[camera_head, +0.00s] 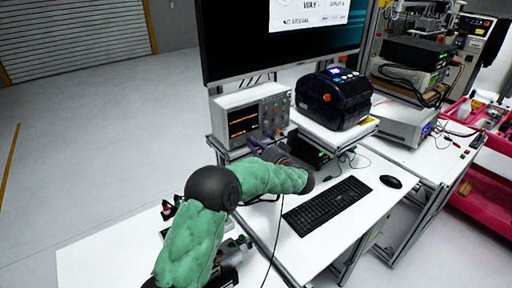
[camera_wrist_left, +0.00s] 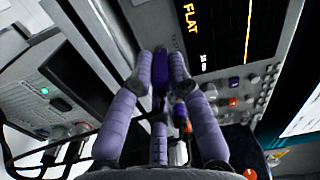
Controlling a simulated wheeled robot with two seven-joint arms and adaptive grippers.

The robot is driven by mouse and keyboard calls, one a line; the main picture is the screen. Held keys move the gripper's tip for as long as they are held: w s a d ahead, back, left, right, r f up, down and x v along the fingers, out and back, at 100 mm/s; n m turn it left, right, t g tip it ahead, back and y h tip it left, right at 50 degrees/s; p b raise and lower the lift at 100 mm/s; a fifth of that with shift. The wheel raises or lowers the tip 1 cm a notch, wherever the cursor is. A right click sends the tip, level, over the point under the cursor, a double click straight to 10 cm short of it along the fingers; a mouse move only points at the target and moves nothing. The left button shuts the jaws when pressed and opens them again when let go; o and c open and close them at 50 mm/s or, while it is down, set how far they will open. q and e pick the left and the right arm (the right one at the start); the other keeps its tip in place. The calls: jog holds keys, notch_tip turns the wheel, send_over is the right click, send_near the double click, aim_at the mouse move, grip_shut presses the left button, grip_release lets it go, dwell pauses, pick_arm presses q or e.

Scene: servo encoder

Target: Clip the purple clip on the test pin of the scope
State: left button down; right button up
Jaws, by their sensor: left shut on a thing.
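The scope (camera_head: 250,112) is a light grey box with a dark screen and knobs, on the bench below the large monitor. My left gripper (camera_head: 256,146) is at the scope's lower front edge, partly hidden by my green arm. In the left wrist view its purple-sleeved fingers (camera_wrist_left: 160,66) are shut on the dark purple clip (camera_wrist_left: 160,88). The scope's front panel (camera_wrist_left: 270,66) shows beyond the fingertips, with a screen and knobs. I cannot make out the test pin, or whether the clip touches the scope. My right gripper is not in view.
A black printer (camera_head: 334,98) stands right of the scope on a white shelf. A keyboard (camera_head: 327,205) and mouse (camera_head: 391,181) lie on the white bench. Thin dark cables hang near my left gripper. The monitor (camera_head: 285,50) stands behind the scope.

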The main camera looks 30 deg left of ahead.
pick_arm(q)
jog(key=shift+a, duration=0.1)
dwell(0.6)
jog(key=c, duration=1.1)
grip_release()
jog(key=b+v, duration=0.3)
jog(key=v, duration=0.4)
